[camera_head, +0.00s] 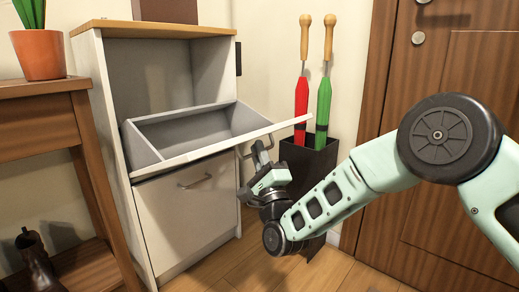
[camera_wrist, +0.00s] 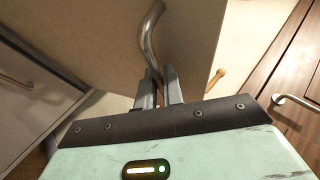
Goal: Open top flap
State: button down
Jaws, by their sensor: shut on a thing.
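The white cabinet (camera_head: 86,60) has a top flap (camera_head: 225,143) that is tilted far outward, showing the grey bin behind it (camera_head: 190,132). The flap's underside (camera_wrist: 95,35) fills much of the wrist view. Its curved metal handle (camera_wrist: 150,35) runs down between my fingers. My gripper (camera_wrist: 160,88) is shut on this handle. In the head view my gripper (camera_head: 259,152) is just under the flap's front edge, towards its right end. The lower flap (camera_head: 188,215), with its own handle (camera_head: 195,182), is closed.
A dark umbrella stand (camera_head: 310,165) holds a red umbrella (camera_head: 301,97) and a green umbrella (camera_head: 323,100) right of the cabinet. A wooden door (camera_head: 460,75) is at the right. A wooden shelf (camera_head: 35,125) with a potted plant (camera_head: 38,52) and boots (camera_head: 38,262) is at the left.

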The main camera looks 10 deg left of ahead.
jog(key=shift+f, duration=0.2)
jog(key=c, duration=1.8)
grip_release()
jog(key=shift+b+v, duration=1.05)
jog(key=shift+v, duration=7.65)
